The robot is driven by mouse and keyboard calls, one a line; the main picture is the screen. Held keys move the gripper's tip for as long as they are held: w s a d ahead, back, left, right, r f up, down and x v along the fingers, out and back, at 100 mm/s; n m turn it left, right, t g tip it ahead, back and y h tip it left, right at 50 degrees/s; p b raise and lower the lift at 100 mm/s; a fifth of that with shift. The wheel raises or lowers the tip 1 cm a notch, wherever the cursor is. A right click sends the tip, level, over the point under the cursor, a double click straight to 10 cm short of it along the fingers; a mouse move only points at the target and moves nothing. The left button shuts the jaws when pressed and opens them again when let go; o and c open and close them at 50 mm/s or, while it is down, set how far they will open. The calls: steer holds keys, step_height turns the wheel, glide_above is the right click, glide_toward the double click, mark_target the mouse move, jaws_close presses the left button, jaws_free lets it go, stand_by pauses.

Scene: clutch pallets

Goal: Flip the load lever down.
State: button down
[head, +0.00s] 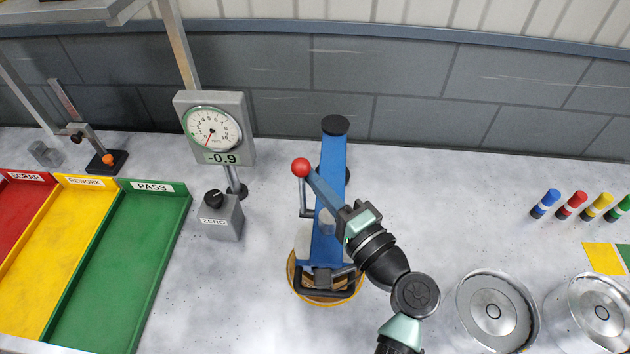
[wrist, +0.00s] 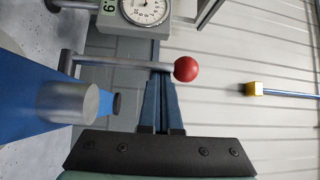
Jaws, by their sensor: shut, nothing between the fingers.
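The load lever is a grey rod with a red ball knob (head: 300,167) on the left side of a blue press frame (head: 331,160). The lever stands up, with its knob at the top. In the wrist view the knob (wrist: 187,69) is just right of my fingertips, and the rod (wrist: 110,63) runs left behind them. My gripper (head: 312,177) has its blue fingers shut and empty, their tips close beside the knob. I cannot tell whether they touch it. The fingers also show in the wrist view (wrist: 161,78).
A dial gauge (head: 212,130) reading -0.9 and a grey ZERO box (head: 222,217) stand left of the press. A green PASS tray (head: 120,265) lies farther left. Round metal parts (head: 493,312) lie at the lower right.

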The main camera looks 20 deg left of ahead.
steer(key=shift+s+a+f, duration=0.1)
steer(key=shift+s+f, duration=0.05)
steer(key=shift+f, duration=0.05)
steer(key=shift+s+d+f+n+y+b, duration=0.25)
steer(key=shift+s+n+y+b, duration=0.55)
steer(key=shift+b, duration=2.1)
steer(key=shift+s+d+f+n+y+b, duration=0.25)
steer(key=shift+s+n+y+b, duration=0.5)
steer(key=shift+b, duration=2.15)
steer(key=shift+s+d+f+n+y+b, duration=0.25)
steer(key=shift+s+n+y+b, duration=0.5)
steer(key=shift+b, duration=2.15)
steer(key=shift+s+f+t+h, duration=0.1)
steer(key=shift+s+t+h, duration=0.2)
steer(key=shift+t, duration=0.1)
steer(key=shift+a, duration=0.1)
